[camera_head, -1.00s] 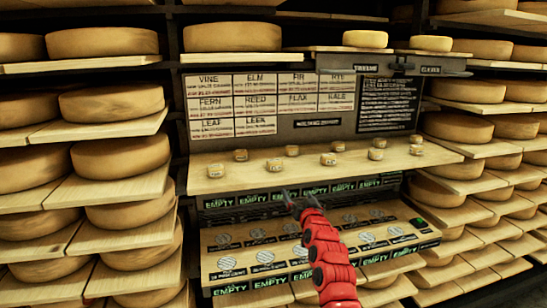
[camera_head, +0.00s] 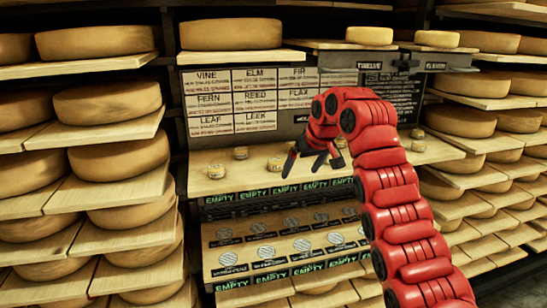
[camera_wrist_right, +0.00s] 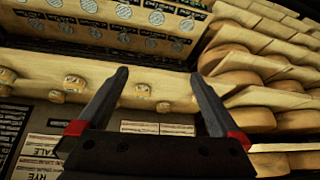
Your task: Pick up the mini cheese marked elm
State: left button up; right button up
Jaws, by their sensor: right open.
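Small mini cheeses stand on the wooden counter (camera_head: 222,183). In the head view I see one at the left (camera_head: 215,171), one behind it (camera_head: 240,153) and one nearer the middle (camera_head: 275,164). Two more show right of my arm, one being the front cheese (camera_head: 418,146). Their marks are too small to read, so I cannot tell which is elm. My right gripper (camera_head: 314,168) is open and empty above the counter's middle. In the right wrist view, a mini cheese (camera_wrist_right: 142,90) and another (camera_wrist_right: 163,107) show between its fingers, beyond them. My left gripper is not in view.
A board (camera_head: 233,100) with name cards, one reading ELM, stands behind the counter. Below is a sloped rack (camera_head: 215,262) with round discs and EMPTY labels. Shelves of large cheese wheels (camera_head: 107,108) flank both sides. My right arm hides part of the counter.

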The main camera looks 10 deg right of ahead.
aim_at(274, 163)
jog(key=i, duration=0.85)
